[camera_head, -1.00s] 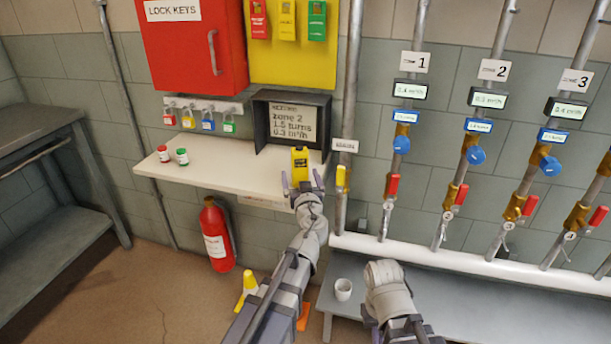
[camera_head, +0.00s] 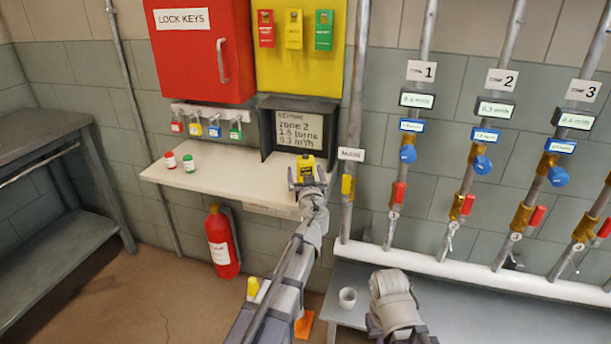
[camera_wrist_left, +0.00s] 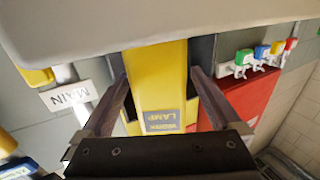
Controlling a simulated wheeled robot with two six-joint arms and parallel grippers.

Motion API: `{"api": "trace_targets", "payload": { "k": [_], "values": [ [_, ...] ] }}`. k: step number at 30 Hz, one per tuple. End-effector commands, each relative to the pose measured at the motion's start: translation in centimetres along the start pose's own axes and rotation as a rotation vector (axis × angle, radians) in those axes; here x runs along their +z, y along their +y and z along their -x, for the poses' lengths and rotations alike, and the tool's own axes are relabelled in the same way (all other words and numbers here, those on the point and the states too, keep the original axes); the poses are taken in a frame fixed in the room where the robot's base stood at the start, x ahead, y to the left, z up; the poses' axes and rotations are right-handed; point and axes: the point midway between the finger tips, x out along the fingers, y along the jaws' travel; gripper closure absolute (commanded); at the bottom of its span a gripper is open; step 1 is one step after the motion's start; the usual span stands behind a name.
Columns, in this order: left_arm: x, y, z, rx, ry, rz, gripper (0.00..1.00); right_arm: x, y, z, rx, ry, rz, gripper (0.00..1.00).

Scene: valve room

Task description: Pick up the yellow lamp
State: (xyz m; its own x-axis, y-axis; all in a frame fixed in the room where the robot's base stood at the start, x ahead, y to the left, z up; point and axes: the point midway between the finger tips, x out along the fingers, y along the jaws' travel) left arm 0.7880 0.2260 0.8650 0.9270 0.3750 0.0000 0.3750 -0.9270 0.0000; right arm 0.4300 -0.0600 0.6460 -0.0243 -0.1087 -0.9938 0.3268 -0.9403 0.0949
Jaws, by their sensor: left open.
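The yellow work lamp (camera_head: 306,163) stands on the white shelf, in front of the grey display. In the left wrist view the lamp (camera_wrist_left: 158,65) lies between the two fingers, its lettered label facing the wrist. My left gripper (camera_head: 306,177) is open, with a finger on each side of the lamp; small gaps show beside it. In the wrist view the left gripper (camera_wrist_left: 157,82) spans the lamp's width. The lamp's lower part is hidden by the gripper in the head view. Part of my right arm shows at the bottom, but its gripper does not.
The white shelf (camera_head: 225,183) also holds a red and a green small can (camera_head: 189,163) at left. The display (camera_head: 297,130) is close behind the lamp, and a vertical pipe (camera_head: 355,120) stands to its right.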

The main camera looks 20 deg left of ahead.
Motion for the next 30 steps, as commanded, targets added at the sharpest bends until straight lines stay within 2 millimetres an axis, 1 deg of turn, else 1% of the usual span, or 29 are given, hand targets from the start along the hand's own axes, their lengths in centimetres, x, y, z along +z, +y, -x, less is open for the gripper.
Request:
{"api": "trace_targets", "payload": {
  "k": [1,3,10,11,30],
  "values": [
    [0.03,0.13,-1.13,0.000,0.000,0.000,0.03,0.00,0.00,-0.03,0.000,0.000,0.000,1.00],
    [0.03,0.12,-1.78,0.000,0.000,0.000,0.03,0.00,0.00,-0.03,0.000,0.000,0.000,1.00],
    [0.03,0.02,-1.83,0.001,0.000,0.000,0.03,0.00,0.00,-0.03,0.000,0.000,0.000,1.00],
    [0.03,0.02,-1.83,0.001,0.000,0.000,0.05,0.00,0.00,-0.03,0.000,0.000,0.000,1.00],
    [0.03,0.03,-1.80,0.001,0.000,0.000,0.77,0.00,0.00,-0.03,0.000,0.000,0.000,1.00]
  ]
}}
